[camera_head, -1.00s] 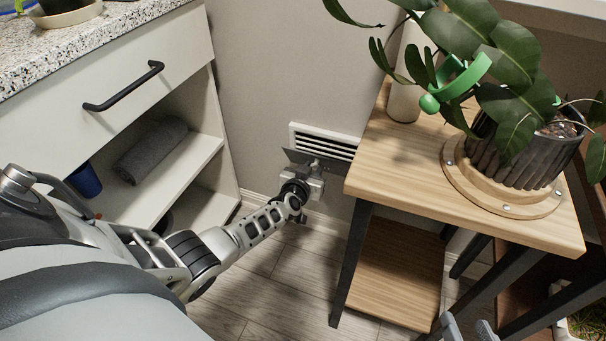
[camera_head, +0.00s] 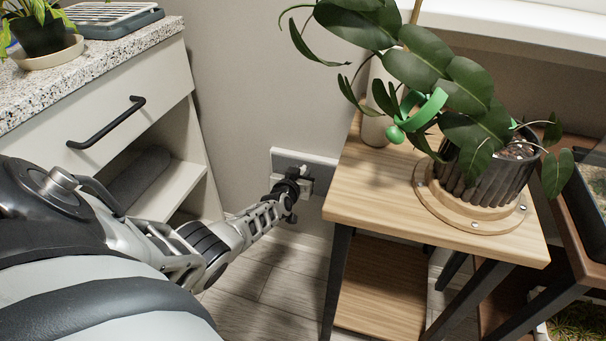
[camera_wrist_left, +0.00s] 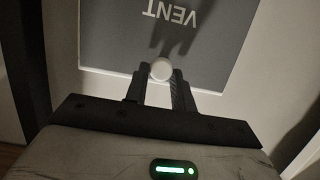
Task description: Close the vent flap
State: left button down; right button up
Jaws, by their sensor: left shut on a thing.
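The vent flap (camera_head: 285,161) is a grey panel low on the wall, between the cabinet and the wooden plant stand. It lies up against the pale vent frame (camera_head: 329,160), and no slats show. In the left wrist view the flap (camera_wrist_left: 215,35) carries the word VENT and has a round white knob (camera_wrist_left: 161,70). My left gripper (camera_head: 303,178) is at the flap. In the wrist view its fingers (camera_wrist_left: 161,84) are shut on the knob. My arm and gripper hide part of the flap in the head view. My right gripper is not in view.
The wooden stand (camera_head: 365,195) with a potted plant (camera_head: 485,175) is close on the right of my left gripper. The cabinet (camera_head: 75,125) with a black handle (camera_head: 105,123) is on the left. Bare floor (camera_head: 290,275) lies between them.

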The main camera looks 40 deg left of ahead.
pick_arm(q)
jog(key=shift+w+a+r, duration=0.2)
jog(key=shift+w+r, duration=0.05)
jog(key=shift+r, duration=0.2)
jog(key=shift+w+a+r, duration=0.2)
jog(key=shift+w+r, duration=0.05)
jog(key=shift+r, duration=0.2)
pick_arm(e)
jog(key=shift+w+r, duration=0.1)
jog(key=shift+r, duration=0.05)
pick_arm(q)
jog(key=c, duration=1.2)
grip_release()
jog(key=shift+d+f, duration=0.15)
jog(key=shift+f, duration=0.1)
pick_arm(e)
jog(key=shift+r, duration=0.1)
pick_arm(q)
jog(key=shift+d+f, duration=0.1)
jog(key=shift+f, duration=0.05)
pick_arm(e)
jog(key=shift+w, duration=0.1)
pick_arm(q)
jog(key=shift+s, duration=0.15)
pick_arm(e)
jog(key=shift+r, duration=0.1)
